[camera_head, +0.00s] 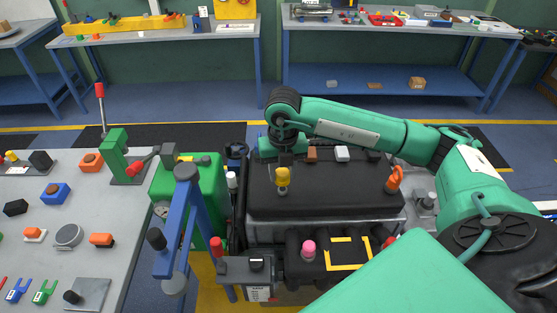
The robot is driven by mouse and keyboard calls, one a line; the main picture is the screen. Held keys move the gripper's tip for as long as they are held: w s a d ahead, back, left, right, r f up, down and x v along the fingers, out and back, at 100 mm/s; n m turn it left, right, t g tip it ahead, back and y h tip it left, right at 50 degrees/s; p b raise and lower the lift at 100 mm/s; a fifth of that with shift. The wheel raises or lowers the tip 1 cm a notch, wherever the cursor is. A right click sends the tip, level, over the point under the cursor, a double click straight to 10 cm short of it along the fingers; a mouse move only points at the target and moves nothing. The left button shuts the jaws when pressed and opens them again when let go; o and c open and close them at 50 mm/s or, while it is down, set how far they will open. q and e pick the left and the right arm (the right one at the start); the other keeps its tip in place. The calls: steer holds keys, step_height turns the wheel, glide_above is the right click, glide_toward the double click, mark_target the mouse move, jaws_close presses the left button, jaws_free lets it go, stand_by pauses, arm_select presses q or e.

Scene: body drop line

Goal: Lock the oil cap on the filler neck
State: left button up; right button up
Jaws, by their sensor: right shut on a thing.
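A small yellow cap (283,177), which I take for the oil cap, stands over the black top cover (325,207) of the engine in the middle of the view. My right gripper (285,161) points down above it and is shut on it at its top. The filler neck is hidden or cannot be made out under the cap. I cannot tell whether the cap is seated or turned. My left gripper is not in view.
An orange handle (394,179) stands at the cover's right and a pink knob (308,250) in front. A blue lever frame (187,225) and green unit (190,190) stand to the left. The grey table (85,210) holds several small parts.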

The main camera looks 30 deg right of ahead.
mark_target(283, 170)
steer(key=shift+w+d+r+m, duration=0.1)
steer(key=shift+w+d+m, duration=0.1)
steer(key=shift+m, duration=0.5)
steer(key=shift+b, duration=0.45)
step_height(283, 170, down, 3)
steer(key=b, duration=0.3)
steer(key=shift+b, duration=0.4)
stand_by(1.0)
steer(key=shift+f, duration=0.2)
steer(key=shift+f+b, duration=0.6)
steer(key=shift+b, duration=0.15)
